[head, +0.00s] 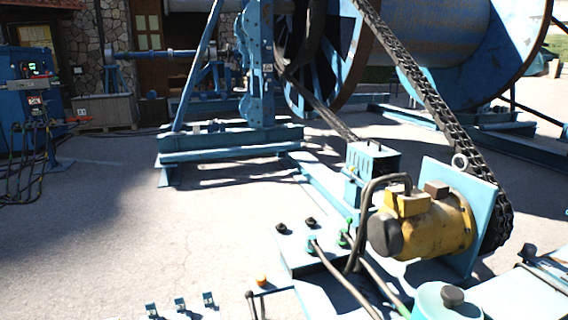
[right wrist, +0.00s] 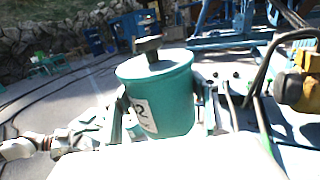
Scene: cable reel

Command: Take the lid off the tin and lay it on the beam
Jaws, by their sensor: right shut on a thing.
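The teal tin (head: 432,302) is at the bottom edge of the head view, partly cut off, with a dark knob on its lid (head: 452,297). In the right wrist view the tin (right wrist: 160,103) is upright and large, with a white label reading 2. Its lid (right wrist: 155,64) with the dark knob is on top. My right gripper (right wrist: 165,112) appears at the tin's sides, shut on its body; the contact is mostly hidden.
A yellow motor (head: 432,226) with a chain drive (head: 430,95) stands behind the tin. Levers and hoses (head: 340,275) rise left of it. The large cable reel (head: 515,45) and blue frames fill the back. Open paved ground (head: 130,230) lies to the left.

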